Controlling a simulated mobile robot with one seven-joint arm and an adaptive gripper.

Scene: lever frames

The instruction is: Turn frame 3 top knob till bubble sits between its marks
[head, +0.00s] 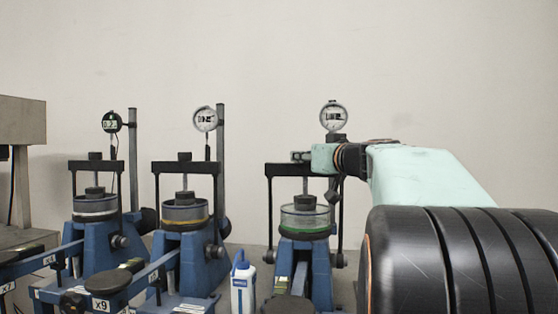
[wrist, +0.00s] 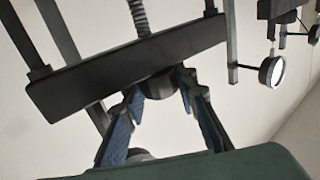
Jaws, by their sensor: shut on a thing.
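The right-hand lever frame (head: 304,255) of three has a black crossbar (head: 283,170) and a green-banded cell; I take it as frame 3, though I read no number on it. My gripper (head: 302,156) is at the top of that crossbar and hides the top knob in the head view. In the wrist view, the dark round knob (wrist: 158,86) is beside the black crossbar (wrist: 120,68), and the blue fingers of my gripper (wrist: 163,90) are closed on its two sides. I cannot make out the bubble or its marks in either view.
Two similar frames stand left, the middle one (head: 184,243) and the far-left one (head: 95,240), each with a dial gauge. A gauge (head: 333,116) rises behind the right frame. A blue-and-white bottle (head: 243,287) stands between the middle and right frames. The wall behind is bare.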

